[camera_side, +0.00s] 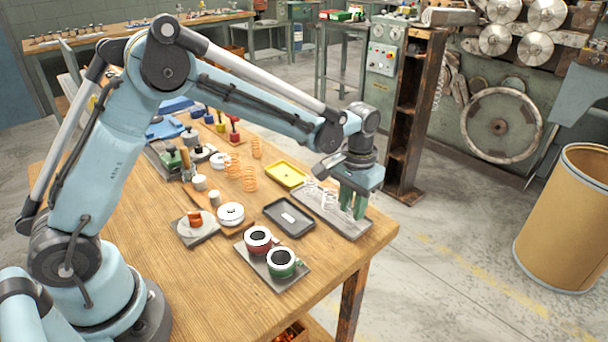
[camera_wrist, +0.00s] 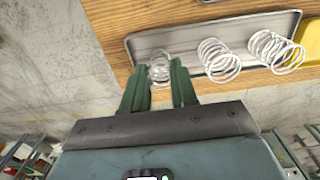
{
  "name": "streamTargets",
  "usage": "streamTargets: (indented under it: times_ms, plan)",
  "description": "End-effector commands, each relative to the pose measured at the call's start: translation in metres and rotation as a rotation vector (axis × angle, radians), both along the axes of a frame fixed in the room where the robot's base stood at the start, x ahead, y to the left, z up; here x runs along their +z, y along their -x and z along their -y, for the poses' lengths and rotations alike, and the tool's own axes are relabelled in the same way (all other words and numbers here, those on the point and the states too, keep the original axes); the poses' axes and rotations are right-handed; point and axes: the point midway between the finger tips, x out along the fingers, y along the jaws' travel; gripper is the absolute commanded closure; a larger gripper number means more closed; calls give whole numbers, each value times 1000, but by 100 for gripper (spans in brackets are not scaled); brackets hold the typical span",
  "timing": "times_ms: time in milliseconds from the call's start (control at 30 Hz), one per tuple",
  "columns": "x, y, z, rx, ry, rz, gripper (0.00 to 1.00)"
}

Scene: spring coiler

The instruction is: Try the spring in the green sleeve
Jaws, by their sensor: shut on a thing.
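The green sleeve (camera_side: 281,261) stands upright on a grey plate near the table's front edge, beside the red sleeve (camera_side: 257,240). It has a white top rim and a dark bore. My gripper (camera_side: 353,211) is over the end of a long grey tray (camera_side: 341,227), right of and behind the sleeves. In the wrist view its green fingers (camera_wrist: 160,68) are shut on a white wire spring (camera_wrist: 160,62) at the tray's end. Two more white springs (camera_wrist: 218,60) (camera_wrist: 273,50) stand or lean in the same tray. In the side view my fingers partly hide the held spring.
A dark grey tray (camera_side: 290,230) lies between the sleeves and the spring tray. A yellow tray (camera_side: 287,168), several orange springs (camera_side: 249,179), a white round piece (camera_side: 230,214) and a plate with an orange part (camera_side: 195,219) are farther left. Bare wood surrounds the sleeve plate.

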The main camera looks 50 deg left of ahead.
Motion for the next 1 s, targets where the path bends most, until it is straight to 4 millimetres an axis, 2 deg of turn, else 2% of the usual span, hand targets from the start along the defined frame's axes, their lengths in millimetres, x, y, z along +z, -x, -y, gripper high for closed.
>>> streamTargets:
  times_ms: [1000]
  plan:
    - [13,1,0,0,0,0,90]
